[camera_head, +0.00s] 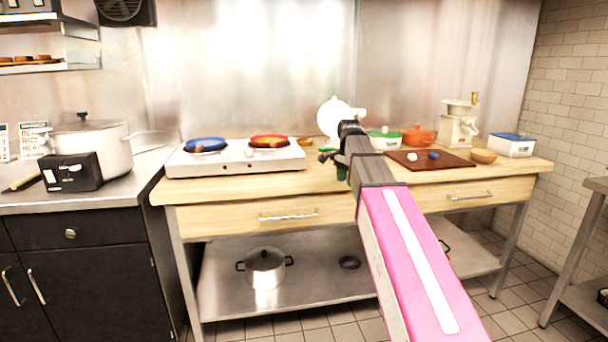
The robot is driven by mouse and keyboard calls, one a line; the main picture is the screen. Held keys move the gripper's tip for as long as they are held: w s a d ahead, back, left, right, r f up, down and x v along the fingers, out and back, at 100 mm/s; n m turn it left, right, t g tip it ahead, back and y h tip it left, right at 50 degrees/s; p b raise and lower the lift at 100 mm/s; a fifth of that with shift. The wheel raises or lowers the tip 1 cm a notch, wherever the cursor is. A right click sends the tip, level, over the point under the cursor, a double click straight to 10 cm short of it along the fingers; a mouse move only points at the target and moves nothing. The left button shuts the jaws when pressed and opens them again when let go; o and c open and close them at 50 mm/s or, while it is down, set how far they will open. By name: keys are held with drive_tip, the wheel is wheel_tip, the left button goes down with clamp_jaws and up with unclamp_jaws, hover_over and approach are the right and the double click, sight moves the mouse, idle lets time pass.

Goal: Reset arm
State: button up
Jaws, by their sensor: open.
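My arm, pink with a white stripe, reaches from the lower right up toward the wooden worktable (240,185). My gripper (328,153) is at its far end, over the table between the hot plate and the brown board. It is open, and I see nothing held in it. The dark wrist hides part of the gripper and the table behind it. A white round thing (333,112) stands just behind the wrist; I cannot tell whether they touch.
A white double hot plate (235,168) with blue and red pans is left of my gripper. A brown board (455,162), an orange pot (418,137), a grinder (458,130) and a blue-lidded box (513,147) are right. A large pot (105,145) stands on the left counter.

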drive_tip(key=s+d+f+n, duration=0.1)
drive_tip(key=s+f+n, duration=0.3)
drive_tip(key=f, duration=0.7)
drive_tip(key=s+d+f+n, duration=0.1)
drive_tip(key=s+f+n, duration=0.2)
drive_tip(key=s+f, duration=0.6)
drive_tip(key=s+d+f+n, duration=0.1)
drive_tip(key=s+f+n, duration=0.3)
drive_tip(key=f, duration=1.1)
drive_tip(key=s, duration=0.3)
drive_tip(key=shift+s+d+f+n, duration=0.15)
drive_tip(key=shift+s+d+n, duration=0.1)
drive_tip(key=shift+d+n, duration=0.1)
